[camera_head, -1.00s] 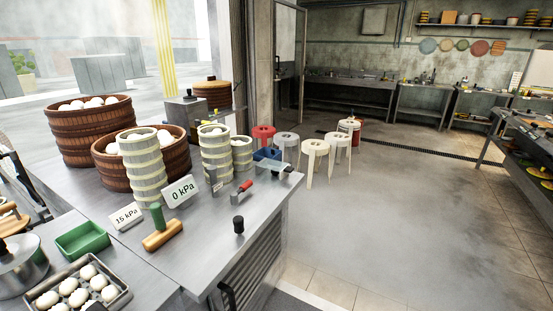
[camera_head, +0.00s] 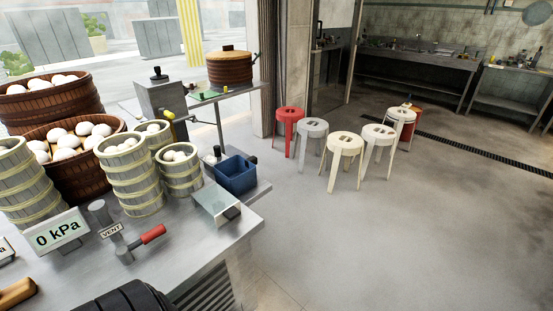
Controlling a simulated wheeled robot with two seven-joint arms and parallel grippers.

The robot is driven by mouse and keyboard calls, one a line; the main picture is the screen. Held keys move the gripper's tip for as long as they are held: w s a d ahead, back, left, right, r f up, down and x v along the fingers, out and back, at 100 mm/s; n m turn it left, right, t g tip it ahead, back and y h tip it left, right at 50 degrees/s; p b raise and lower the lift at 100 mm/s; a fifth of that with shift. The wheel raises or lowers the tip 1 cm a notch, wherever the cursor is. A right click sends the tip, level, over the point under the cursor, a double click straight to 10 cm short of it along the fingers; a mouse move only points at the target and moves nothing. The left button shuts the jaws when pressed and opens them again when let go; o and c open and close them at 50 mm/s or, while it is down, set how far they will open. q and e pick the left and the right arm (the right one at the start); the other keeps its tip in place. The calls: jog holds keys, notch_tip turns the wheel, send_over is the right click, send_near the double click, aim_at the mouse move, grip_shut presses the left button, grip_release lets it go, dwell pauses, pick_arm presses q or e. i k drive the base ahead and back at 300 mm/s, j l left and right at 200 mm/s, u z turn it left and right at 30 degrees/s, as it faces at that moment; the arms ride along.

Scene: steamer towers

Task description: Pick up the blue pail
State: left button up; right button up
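The blue pail (camera_head: 236,177) is a squarish, open-topped blue container. It stands upright near the far right end of the counter, just behind a small glass-topped box (camera_head: 216,204), which is close to its lower front. The surface under the pail is partly hidden. A dark ribbed shape cuts into the bottom edge of the view; I cannot tell what it is. Neither of my grippers shows clearly, and nothing touches the pail.
Steamer towers (camera_head: 132,180) with white buns stand left of the pail. A red-handled vent lever (camera_head: 148,236) and a 0 kPa sign (camera_head: 62,232) are in front of them. Several stools, one red (camera_head: 290,115), stand on the floor behind. Open floor lies to the right.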

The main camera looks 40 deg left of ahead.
aim_at(237, 175)
jog(key=i+u, duration=0.3)
jog(key=i+l+u, duration=0.3)
jog(key=i, duration=0.2)
jog(key=i+l+u, duration=0.1)
jog(key=i+u, duration=0.25)
jog(key=i, duration=0.1)
